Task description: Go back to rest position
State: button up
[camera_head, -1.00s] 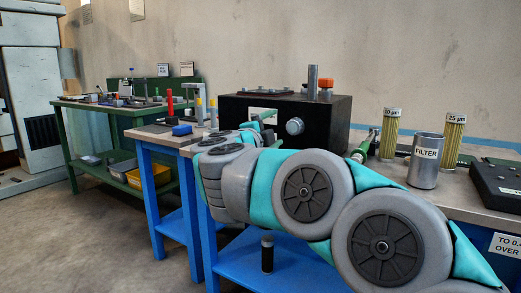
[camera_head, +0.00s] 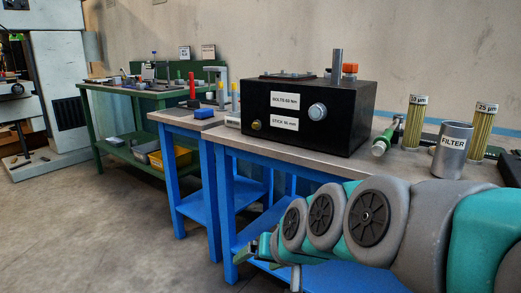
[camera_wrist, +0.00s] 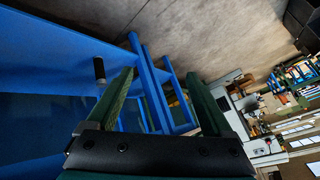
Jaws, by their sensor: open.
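My arm folds down along the front of the blue bench in the head view. My gripper (camera_head: 262,262) hangs below the tabletop, in front of the bench's lower shelf, and is partly hidden by my own arm links. In the wrist view my gripper (camera_wrist: 160,76) shows two green fingers spread apart with nothing between them. Beyond the fingers are blue bench legs and a blue shelf. The gripper appears empty and apart from the items on the bench.
The blue bench (camera_head: 230,140) bears a black box (camera_head: 345,115), a filter can (camera_head: 452,150) and two yellow filter cartridges. A dark cylinder (camera_wrist: 99,70) stands on the lower blue shelf. A green bench (camera_head: 103,130) stands farther left. Open floor (camera_head: 100,235) lies at left.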

jog(key=s+d+f+g+h, duration=0.1)
jog(key=s+d+f+g, duration=0.1)
jog(key=s+d, duration=0.3)
jog(key=s+d+f+g+h, duration=0.2)
jog(key=s+d+f, duration=0.3)
jog(key=s, duration=0.6)
jog(key=s+d+f+g+h, duration=0.1)
jog(key=s+d+f+g, duration=0.2)
jog(key=s, duration=0.5)
jog(key=shift+d+f+g+h, duration=0.4)
jog(key=shift+d+g, duration=0.2)
jog(key=shift+d, duration=0.55)
